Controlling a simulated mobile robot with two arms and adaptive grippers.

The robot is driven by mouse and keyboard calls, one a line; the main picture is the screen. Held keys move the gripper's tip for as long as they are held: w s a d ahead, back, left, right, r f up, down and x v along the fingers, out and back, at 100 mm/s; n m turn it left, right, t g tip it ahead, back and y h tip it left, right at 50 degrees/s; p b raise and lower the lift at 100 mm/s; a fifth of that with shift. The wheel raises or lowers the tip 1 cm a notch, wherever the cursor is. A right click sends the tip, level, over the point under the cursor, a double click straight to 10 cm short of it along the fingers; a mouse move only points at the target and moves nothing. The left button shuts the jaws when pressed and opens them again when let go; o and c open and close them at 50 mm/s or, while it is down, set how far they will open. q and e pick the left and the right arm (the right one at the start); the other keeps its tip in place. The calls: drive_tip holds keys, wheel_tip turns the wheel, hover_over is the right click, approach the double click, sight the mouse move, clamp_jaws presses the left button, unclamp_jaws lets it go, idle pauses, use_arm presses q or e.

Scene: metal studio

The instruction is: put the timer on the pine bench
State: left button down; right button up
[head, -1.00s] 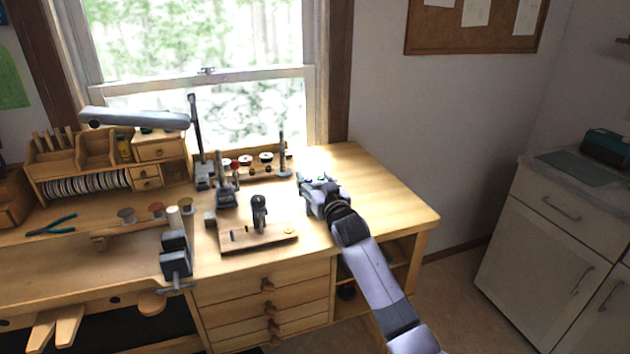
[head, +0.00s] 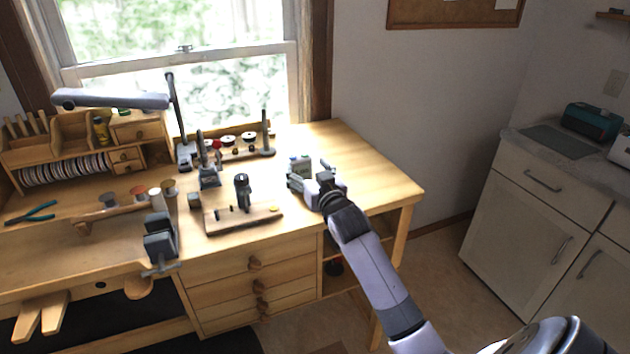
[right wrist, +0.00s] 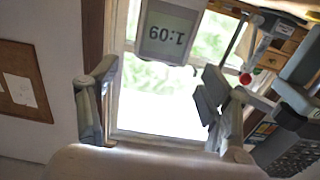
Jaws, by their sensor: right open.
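The timer (head: 301,163) is a small grey box standing on the pine bench (head: 378,178), toward its right half. In the right wrist view the timer (right wrist: 167,32) shows its pale display with dark digits, upside down in the picture. My right gripper (head: 307,176) is just on the near side of the timer. Its two fingers (right wrist: 150,98) are spread apart with nothing between them, and the timer is beyond them. The timer's base is partly hidden by the gripper in the head view. My left gripper is not in view.
Left of the timer are a wooden board with a small dark tool (head: 242,192), a rack of discs (head: 228,148) and dark stands. A vise (head: 158,240) sits at the front edge. The bench's right end is clear. A white cabinet (head: 530,220) stands apart at right.

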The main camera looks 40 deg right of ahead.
drive_tip(key=v, duration=0.6)
drive_tip(key=shift+b, duration=0.3)
